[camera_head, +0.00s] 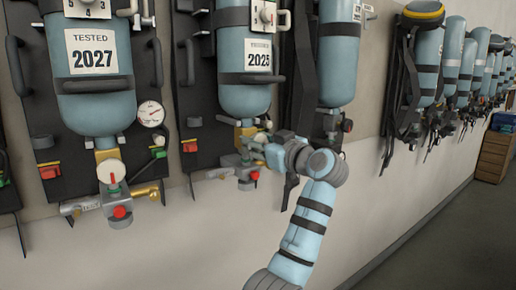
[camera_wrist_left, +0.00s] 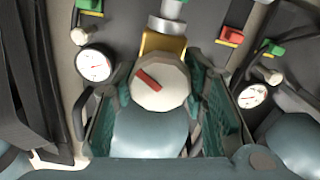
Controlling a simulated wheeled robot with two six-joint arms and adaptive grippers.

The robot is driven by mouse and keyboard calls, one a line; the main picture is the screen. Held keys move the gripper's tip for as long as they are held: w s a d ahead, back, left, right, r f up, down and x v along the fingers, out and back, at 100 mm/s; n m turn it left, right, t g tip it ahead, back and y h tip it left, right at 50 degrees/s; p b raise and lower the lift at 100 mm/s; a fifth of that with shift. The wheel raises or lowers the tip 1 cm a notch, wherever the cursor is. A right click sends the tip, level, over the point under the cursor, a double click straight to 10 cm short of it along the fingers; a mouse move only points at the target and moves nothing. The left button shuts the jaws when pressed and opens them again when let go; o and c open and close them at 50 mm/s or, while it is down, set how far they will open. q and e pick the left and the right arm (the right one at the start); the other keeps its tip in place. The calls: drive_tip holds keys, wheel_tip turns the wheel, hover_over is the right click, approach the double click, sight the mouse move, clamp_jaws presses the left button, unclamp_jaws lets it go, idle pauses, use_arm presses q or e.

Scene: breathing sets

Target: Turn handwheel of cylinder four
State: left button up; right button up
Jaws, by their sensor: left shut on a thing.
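Several light blue cylinders hang on wall backplates. My left gripper (camera_head: 262,152) is at the valve under the cylinder labelled 2025 (camera_head: 244,90) in the head view. In the left wrist view a pale, faceted handwheel (camera_wrist_left: 166,92) with a slanting red mark sits between the two dark teal fingers of my left gripper (camera_wrist_left: 160,120). The gripper is shut on this handwheel. A brass fitting (camera_wrist_left: 163,46) is just above the wheel in that view. In the head view the gripper covers much of the valve. I cannot read which number this cylinder has. My right gripper is not in view.
The cylinder labelled 2027 (camera_head: 93,75) hangs at the left, with its own pale handwheel (camera_head: 111,171) and a gauge (camera_head: 151,113). More cylinders (camera_head: 457,60) recede to the right. A wooden cabinet (camera_head: 493,155) stands far right. The lower wall and floor are clear.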

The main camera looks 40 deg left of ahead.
use_arm(q)
drive_tip(key=shift+n, duration=0.3)
idle(0.4)
drive_tip(key=o, duration=1.2)
drive_tip(key=shift+f, duration=0.1)
drive_tip(key=v, duration=1.2)
idle(0.5)
